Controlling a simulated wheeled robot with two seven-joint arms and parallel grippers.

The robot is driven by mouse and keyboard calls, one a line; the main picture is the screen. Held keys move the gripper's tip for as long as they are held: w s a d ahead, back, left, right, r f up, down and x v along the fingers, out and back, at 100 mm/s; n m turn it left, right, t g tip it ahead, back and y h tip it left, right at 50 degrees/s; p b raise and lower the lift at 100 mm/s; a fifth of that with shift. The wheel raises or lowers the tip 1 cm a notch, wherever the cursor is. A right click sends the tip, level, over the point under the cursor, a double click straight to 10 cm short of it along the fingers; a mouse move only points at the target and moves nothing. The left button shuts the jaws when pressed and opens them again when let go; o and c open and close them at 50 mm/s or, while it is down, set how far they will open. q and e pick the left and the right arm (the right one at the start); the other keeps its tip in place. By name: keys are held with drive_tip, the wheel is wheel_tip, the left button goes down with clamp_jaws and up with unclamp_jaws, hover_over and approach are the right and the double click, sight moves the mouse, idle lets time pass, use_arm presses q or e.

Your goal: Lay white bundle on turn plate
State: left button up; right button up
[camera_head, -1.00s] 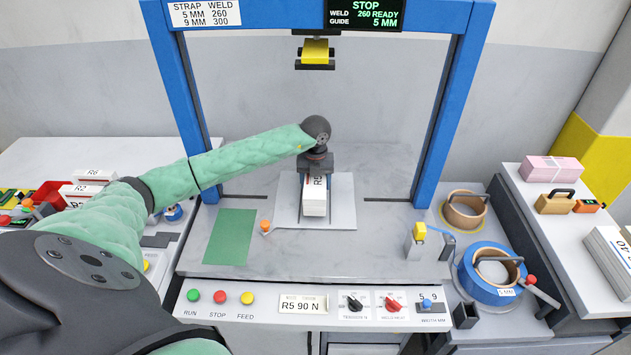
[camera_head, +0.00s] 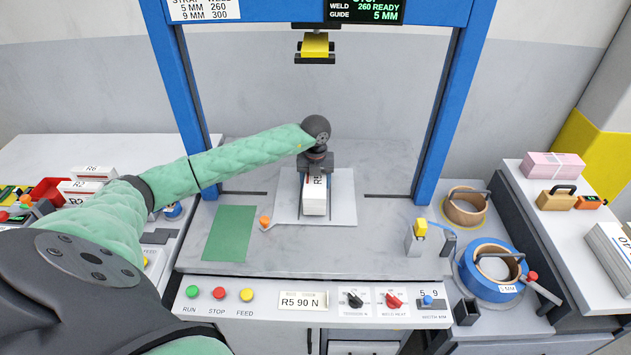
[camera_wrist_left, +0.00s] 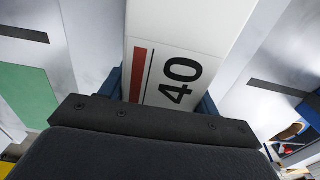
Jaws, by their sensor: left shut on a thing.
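My left gripper (camera_head: 316,172) reaches in from the left and is shut on the bundle's far end. In the left wrist view the bundle (camera_wrist_left: 185,45) fills the middle, with a red bar and the number 40, between the blue fingers (camera_wrist_left: 160,95). My right gripper is not in view.
The blue arch (camera_head: 448,110) stands around the plate, with a yellow head (camera_head: 315,48) above. A green mat (camera_head: 229,234) and an orange-knobbed lever (camera_head: 265,222) lie left of the plate. A yellow-topped dispenser (camera_head: 420,230) and tape rolls (camera_head: 490,272) stand right.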

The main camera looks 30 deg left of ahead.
use_arm(q)
drive_tip(key=shift+f+b, duration=0.35)
drive_tip(key=shift+f, duration=0.05)
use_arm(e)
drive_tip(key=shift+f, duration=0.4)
use_arm(q)
drive_tip(key=o, duration=1.8)
drive_tip(key=shift+o, duration=0.2)
drive_tip(key=shift+f, duration=0.1)
wheel_tip(320, 180, up, 6)
drive_tip(key=b, duration=0.2)
drive_tip(key=shift+b, duration=0.4)
drive_tip(key=shift+r, duration=1)
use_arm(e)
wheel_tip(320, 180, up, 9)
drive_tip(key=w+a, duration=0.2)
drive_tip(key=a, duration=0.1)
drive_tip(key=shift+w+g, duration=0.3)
